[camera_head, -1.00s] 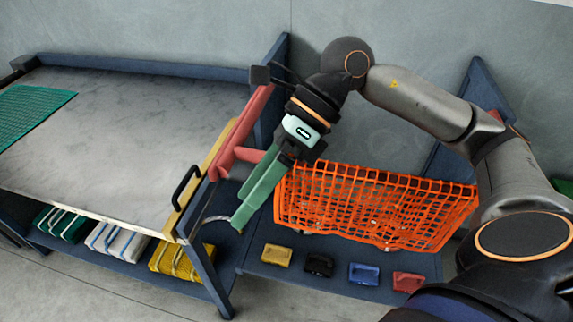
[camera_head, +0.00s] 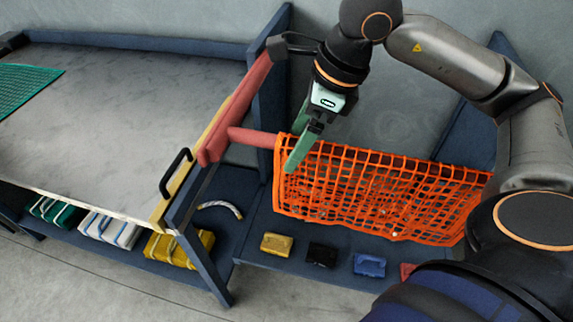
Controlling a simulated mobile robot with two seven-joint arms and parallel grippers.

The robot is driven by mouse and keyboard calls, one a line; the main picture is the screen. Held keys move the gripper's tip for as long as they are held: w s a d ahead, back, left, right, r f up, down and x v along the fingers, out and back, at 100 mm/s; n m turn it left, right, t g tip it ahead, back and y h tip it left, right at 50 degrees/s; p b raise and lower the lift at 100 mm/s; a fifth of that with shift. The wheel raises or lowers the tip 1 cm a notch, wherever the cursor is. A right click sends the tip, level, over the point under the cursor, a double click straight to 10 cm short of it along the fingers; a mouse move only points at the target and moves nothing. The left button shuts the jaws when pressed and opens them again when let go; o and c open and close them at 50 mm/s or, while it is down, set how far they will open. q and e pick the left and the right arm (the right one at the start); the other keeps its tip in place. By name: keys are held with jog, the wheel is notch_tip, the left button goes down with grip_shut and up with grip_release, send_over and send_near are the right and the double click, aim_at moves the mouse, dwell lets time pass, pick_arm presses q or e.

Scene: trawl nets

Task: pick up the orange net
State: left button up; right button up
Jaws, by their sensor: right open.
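The orange net (camera_head: 385,200) is a coarse mesh hanging like a basket wall at the right of the table, above a blue shelf. My right gripper (camera_head: 293,150) comes down from above at the net's upper left corner. Its green fingers are open, with one finger in front of the mesh's left end and the other largely hidden behind it. I cannot tell whether the fingers touch the net. My left gripper is not in view.
A grey table (camera_head: 120,110) with a green net (camera_head: 25,90) fills the left. A red bar (camera_head: 250,137) juts toward the orange net's left end. Yellow, black, blue and red blocks sit on the blue shelf (camera_head: 255,225). Bundled nets (camera_head: 110,229) lie under the table.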

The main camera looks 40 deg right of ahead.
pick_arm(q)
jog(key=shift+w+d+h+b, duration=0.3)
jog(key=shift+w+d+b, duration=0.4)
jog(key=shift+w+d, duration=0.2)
pick_arm(e)
jog(key=x, duration=0.2)
jog(key=shift+w+f, duration=0.1)
jog(key=shift+f, duration=0.2)
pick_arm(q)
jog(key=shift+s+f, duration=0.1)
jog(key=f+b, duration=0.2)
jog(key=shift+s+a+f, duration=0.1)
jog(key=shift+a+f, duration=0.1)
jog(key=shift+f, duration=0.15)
pick_arm(e)
jog(key=x, duration=0.3)
jog(key=shift+c, duration=0.5)
jog(key=c, duration=1.3)
